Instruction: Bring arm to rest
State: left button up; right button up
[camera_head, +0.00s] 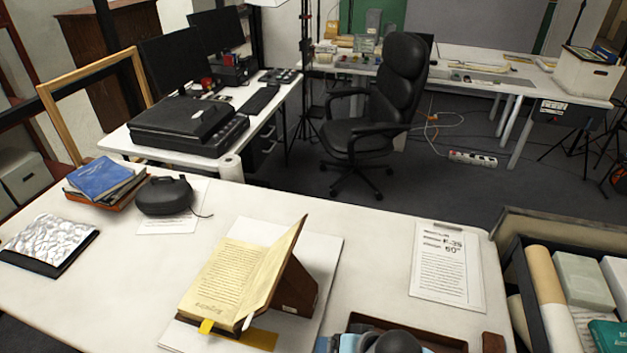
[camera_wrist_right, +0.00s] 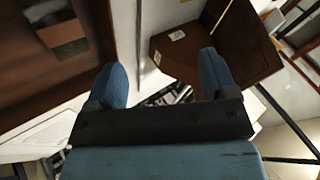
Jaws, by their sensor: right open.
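My right gripper (camera_wrist_right: 162,70) shows in the right wrist view with its two blue fingers apart and nothing between them. A brown wooden block (camera_wrist_right: 190,42), which looks like the book stand, lies beyond the fingertips, and I cannot tell if they touch. In the head view, a blue and dark part of my right arm (camera_head: 385,342) shows at the bottom edge, over a brown tray (camera_head: 440,338). An open book (camera_head: 240,272) leans on the brown stand (camera_head: 297,288) on a white board. My left gripper is out of view.
The white table (camera_head: 370,230) also holds a printed sheet (camera_head: 447,265), a stack of books (camera_head: 103,180), a black rounded case (camera_head: 164,195) and a silvery crumpled item (camera_head: 50,240). A dark crate (camera_head: 540,305) of rolls and boxes stands at the right. The table's far middle is clear.

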jog(key=s+d+n+t+h+p, duration=0.1)
jog(key=s+d+t+p, duration=0.1)
jog(key=d, duration=0.5)
jog(key=s+d+f+n+t+h+p, duration=0.1)
jog(key=s+d+n+t+h+p, duration=0.1)
jog(key=s+d+t, duration=0.2)
jog(key=s+d, duration=0.3)
jog(key=shift+f, duration=0.15)
